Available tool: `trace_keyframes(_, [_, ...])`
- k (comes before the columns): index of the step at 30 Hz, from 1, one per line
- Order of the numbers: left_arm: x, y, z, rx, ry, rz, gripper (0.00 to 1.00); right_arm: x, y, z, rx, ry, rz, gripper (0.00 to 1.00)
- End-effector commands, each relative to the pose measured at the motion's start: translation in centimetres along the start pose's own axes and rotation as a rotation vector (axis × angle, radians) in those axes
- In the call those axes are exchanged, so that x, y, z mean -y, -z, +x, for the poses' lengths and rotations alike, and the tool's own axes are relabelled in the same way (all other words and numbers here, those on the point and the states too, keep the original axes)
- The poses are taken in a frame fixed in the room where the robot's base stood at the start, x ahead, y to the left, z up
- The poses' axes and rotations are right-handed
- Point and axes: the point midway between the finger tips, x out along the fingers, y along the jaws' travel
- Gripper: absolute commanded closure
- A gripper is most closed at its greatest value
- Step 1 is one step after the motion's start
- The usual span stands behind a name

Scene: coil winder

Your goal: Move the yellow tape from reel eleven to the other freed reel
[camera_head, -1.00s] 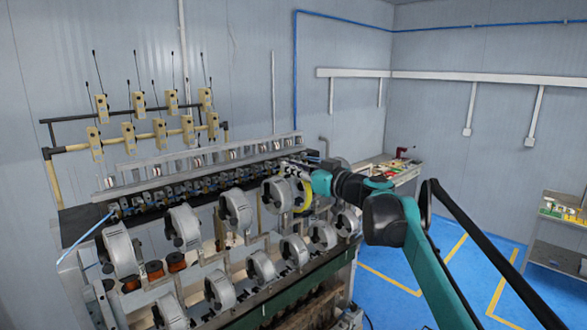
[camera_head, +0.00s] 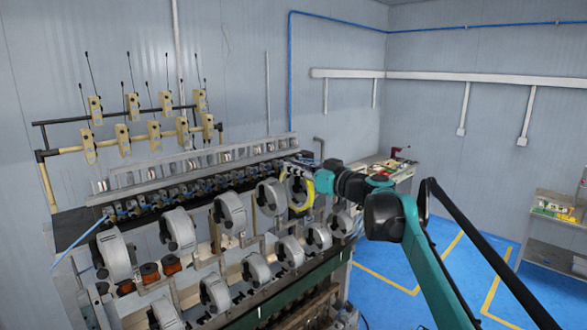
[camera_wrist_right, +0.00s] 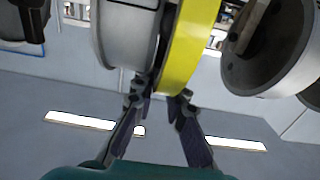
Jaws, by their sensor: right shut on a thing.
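The yellow tape (camera_head: 309,198) is a thin bright ring at the right end of the upper row of grey reels in the head view. In the right wrist view the yellow tape (camera_wrist_right: 190,45) stands upright, beside a grey reel (camera_wrist_right: 125,35) on its left. My right gripper (camera_wrist_right: 160,97) is shut on the tape's near edge, one finger on each side. In the head view my right gripper (camera_head: 309,181) reaches the tape from the right and is small and partly hidden. I cannot tell whether the tape still sits on a reel. My left gripper is not in view.
Another grey reel (camera_wrist_right: 272,50) is close to the right of the tape in the wrist view. A lower row of grey reels (camera_head: 289,252) runs below. Orange-brown spools (camera_head: 150,272) sit at left. A workbench (camera_head: 405,172) stands behind; blue floor (camera_head: 440,265) is open at right.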

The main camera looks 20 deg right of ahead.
Motion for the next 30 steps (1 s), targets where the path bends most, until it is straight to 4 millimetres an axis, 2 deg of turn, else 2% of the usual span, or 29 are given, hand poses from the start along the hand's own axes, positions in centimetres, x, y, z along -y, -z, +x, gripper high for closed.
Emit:
trace_keyframes(18, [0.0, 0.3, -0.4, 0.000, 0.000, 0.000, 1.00, -1.9, 0.0, 0.0, 0.000, -0.001, 0.000, 1.00])
trace_keyframes(30, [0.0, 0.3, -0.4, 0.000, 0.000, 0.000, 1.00, -2.2, 0.0, 0.0, 0.000, 0.000, 0.000, 1.00])
